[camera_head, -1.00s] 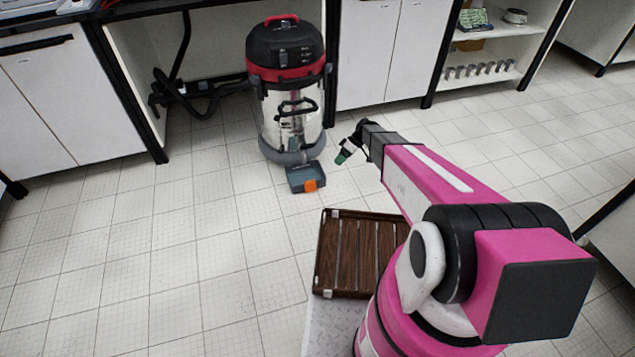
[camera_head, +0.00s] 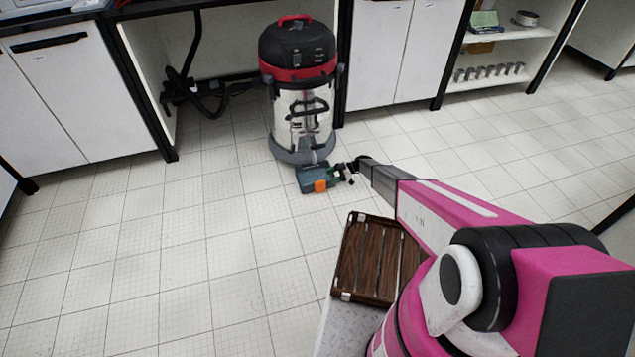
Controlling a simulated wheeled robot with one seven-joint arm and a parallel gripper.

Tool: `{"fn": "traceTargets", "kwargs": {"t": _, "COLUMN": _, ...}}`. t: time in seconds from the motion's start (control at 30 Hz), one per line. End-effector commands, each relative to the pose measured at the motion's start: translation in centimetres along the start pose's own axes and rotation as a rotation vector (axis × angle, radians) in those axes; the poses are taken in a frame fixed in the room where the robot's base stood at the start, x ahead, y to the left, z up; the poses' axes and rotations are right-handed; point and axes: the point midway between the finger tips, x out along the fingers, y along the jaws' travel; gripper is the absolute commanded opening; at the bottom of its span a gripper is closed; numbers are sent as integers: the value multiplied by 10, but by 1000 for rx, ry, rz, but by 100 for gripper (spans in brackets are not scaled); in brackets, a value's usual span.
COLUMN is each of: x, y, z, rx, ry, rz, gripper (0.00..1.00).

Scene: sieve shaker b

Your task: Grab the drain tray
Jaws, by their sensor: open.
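A small dark teal tray (camera_head: 304,183) with an orange part (camera_head: 320,186) on its front lies on the floor at the foot of the vacuum; it looks like the drain tray. My gripper (camera_head: 341,173) is small in the head view, at the tray's right end, with its jaws open. It overlaps or nearly meets the tray's right edge; I cannot tell whether they touch. My forearm reaches in from the right and does not cover the tray.
The vacuum (camera_head: 298,100), with a black and red top and a steel drum, stands right behind the tray. A brown slatted wooden tray (camera_head: 368,262) sits on my own base. White cabinets (camera_head: 85,105) line the back. The tiled floor to the left is clear.

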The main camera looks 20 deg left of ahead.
Motion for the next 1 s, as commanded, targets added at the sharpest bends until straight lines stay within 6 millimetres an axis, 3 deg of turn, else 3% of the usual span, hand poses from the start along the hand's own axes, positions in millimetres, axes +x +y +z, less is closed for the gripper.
{"fn": "traceTargets", "kwargs": {"t": 0.1, "x": 16, "y": 0, "z": 0, "rx": 1, "ry": 1, "rz": -1, "gripper": 64}}
{"fn": "traceTargets", "kwargs": {"t": 0.37, "x": 33, "y": -1, "z": 1, "rx": 1, "ry": -1, "rz": 0, "gripper": 64}}
{"fn": "traceTargets", "kwargs": {"t": 0.6, "x": 66, "y": -4, "z": 3, "rx": 1, "ry": 0, "rz": -1, "gripper": 64}}
{"fn": "traceTargets", "kwargs": {"t": 0.87, "x": 72, "y": -3, "z": 3, "rx": 1, "ry": -1, "rz": 1, "gripper": 64}}
{"fn": "traceTargets", "kwargs": {"t": 0.9, "x": 72, "y": -3, "z": 3, "rx": 1, "ry": -1, "rz": 1, "gripper": 61}}
{"fn": "traceTargets", "kwargs": {"t": 1.0, "x": 72, "y": -3, "z": 3, "rx": 1, "ry": -1, "rz": 1, "gripper": 28}}
